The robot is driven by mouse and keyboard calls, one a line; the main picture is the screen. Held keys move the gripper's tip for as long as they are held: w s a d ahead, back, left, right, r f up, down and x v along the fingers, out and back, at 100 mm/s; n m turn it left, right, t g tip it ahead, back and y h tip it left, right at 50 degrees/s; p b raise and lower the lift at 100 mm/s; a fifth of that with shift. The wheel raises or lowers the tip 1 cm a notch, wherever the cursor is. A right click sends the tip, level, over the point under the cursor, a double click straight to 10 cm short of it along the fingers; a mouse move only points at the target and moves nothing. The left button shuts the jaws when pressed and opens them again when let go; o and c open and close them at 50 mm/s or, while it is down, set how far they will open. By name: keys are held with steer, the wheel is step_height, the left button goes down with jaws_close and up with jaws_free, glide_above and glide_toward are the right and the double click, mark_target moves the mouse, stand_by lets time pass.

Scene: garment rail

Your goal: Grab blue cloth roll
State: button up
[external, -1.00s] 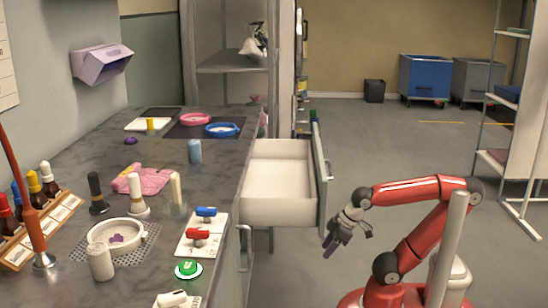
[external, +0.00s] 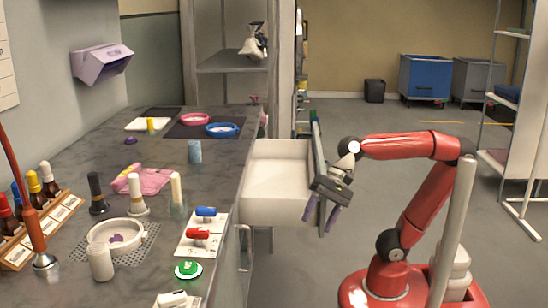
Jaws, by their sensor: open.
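A light blue cylinder (external: 195,151), which looks like the blue cloth roll, stands upright on the grey counter (external: 165,225) near its right edge. My gripper (external: 321,219) is open and empty, with its fingers pointing down. In the picture it shows at the right front corner of the open drawer, well to the right of the roll and apart from it.
The white drawer (external: 277,182) stands pulled out from the counter, between the roll and my gripper. A pink cloth (external: 153,181), a clear holder with a pale stick (external: 176,190) and a white tray (external: 202,234) lie nearer on the counter.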

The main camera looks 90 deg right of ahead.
mark_target(190, 163)
steer(key=w+r+m+t+y+p, duration=0.25)
steer(key=w+r+m, duration=0.35)
steer(key=w+r, duration=0.65)
steer(key=w+d+r+m, duration=0.1)
steer(key=w+d, duration=0.1)
steer(key=w, duration=0.1)
steer(key=w+d+r+m+t+p, duration=0.1)
steer(key=w+d+r+m, duration=0.1)
steer(key=w, duration=0.2)
steer(key=w+d+r+m, duration=0.1)
steer(key=w+d, duration=0.1)
steer(key=w, duration=0.1)
steer(key=shift+w+r+y, duration=0.2)
steer(key=shift+r+y, duration=0.05)
steer(key=shift+r, duration=0.15)
steer(key=w+d+m, duration=0.1)
steer(key=w+d, duration=0.1)
steer(key=w+d+m+t, duration=0.1)
steer(key=w+d, duration=0.1)
steer(key=w, duration=0.1)
steer(key=w+d+m, duration=0.1)
steer(key=w+d, duration=0.1)
steer(key=shift+w+d+r+m+t+p, duration=0.2)
steer(key=shift+w+r+m+t+p, duration=0.1)
steer(key=shift+r+p, duration=0.1)
steer(key=x, duration=0.7)
steer(key=shift+w+a+r, duration=0.1)
steer(key=shift+w+a, duration=0.05)
steer(key=shift+w, duration=0.25)
steer(key=c, duration=1)
